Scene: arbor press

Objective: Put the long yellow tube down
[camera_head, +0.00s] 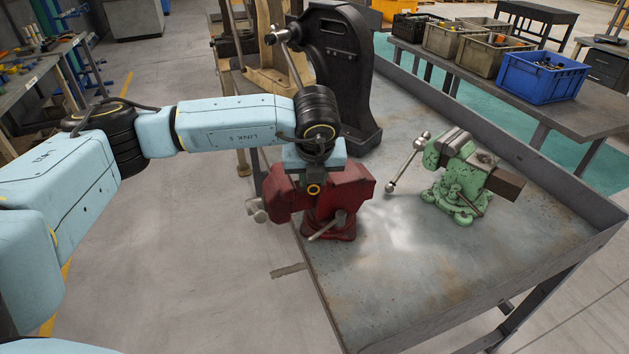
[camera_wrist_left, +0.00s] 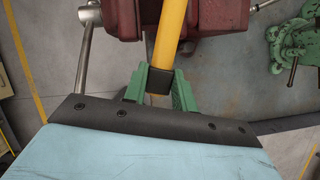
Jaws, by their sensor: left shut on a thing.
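The long yellow tube (camera_wrist_left: 170,36) runs up from my left gripper (camera_wrist_left: 159,82) in the left wrist view, past the red vise (camera_wrist_left: 122,20). My left gripper's green fingers are shut on it, near a dark band. Whether the tube touches the vise I cannot tell. My right gripper is not in view.
The red vise stands at the left edge of a grey metal bench (camera_head: 430,265). A green vise (camera_head: 465,178) stands to the right and a black arbor press (camera_head: 340,70) behind. The bench front is clear. A blue crate (camera_head: 543,82) stands on a table behind.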

